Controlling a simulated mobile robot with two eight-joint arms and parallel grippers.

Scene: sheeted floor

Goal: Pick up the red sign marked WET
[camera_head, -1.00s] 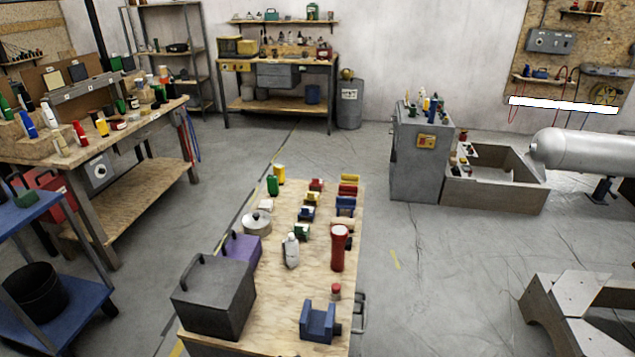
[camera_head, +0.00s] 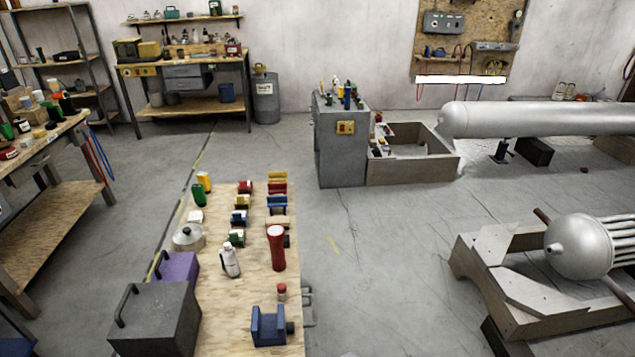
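I cannot make out a red sign marked WET anywhere in the head view. The red things I see are small: a red flashlight-shaped cylinder (camera_head: 276,250) standing on the low wooden table (camera_head: 240,310), a red-capped item (camera_head: 282,292) near it, and small red blocks farther back. None shows readable lettering. Neither of my grippers is in view.
A grey toolbox (camera_head: 160,318) stands at the table's front left. A grey cabinet (camera_head: 340,155) and open wooden crate (camera_head: 412,172) stand beyond. A long tank (camera_head: 540,118) and a wooden cradle with a metal vessel (camera_head: 578,246) are at right. Floor between (camera_head: 385,260) is clear.

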